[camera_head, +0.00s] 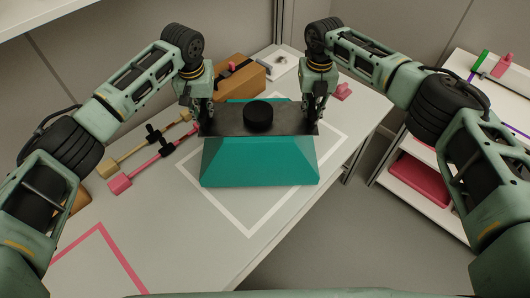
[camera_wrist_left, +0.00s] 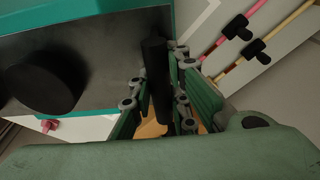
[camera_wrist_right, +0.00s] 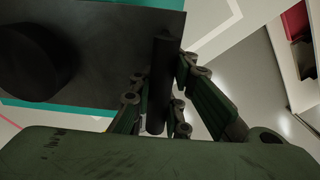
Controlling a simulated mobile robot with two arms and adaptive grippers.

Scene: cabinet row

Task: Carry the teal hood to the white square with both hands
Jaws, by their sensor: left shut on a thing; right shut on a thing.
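The teal hood (camera_head: 260,163) is in the middle of the head view, with a dark top plate and a round black knob (camera_head: 258,117). It appears within the outline of the white square (camera_head: 249,234) on the table; whether it touches the table I cannot tell. My left gripper (camera_head: 205,115) is shut on the bar at the hood's left end; the dark bar (camera_wrist_left: 155,75) runs between its fingers in the left wrist view. My right gripper (camera_head: 316,115) is shut on the bar at the right end, and that bar (camera_wrist_right: 162,80) shows in the right wrist view.
A pink-headed tool (camera_head: 121,183) and a tan-headed tool (camera_head: 108,168) lie left of the hood. A brown box (camera_head: 238,84) stands behind. A pink outline (camera_head: 100,232) marks the table at lower left. A shelf with a pink-red case (camera_head: 418,184) stands at right.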

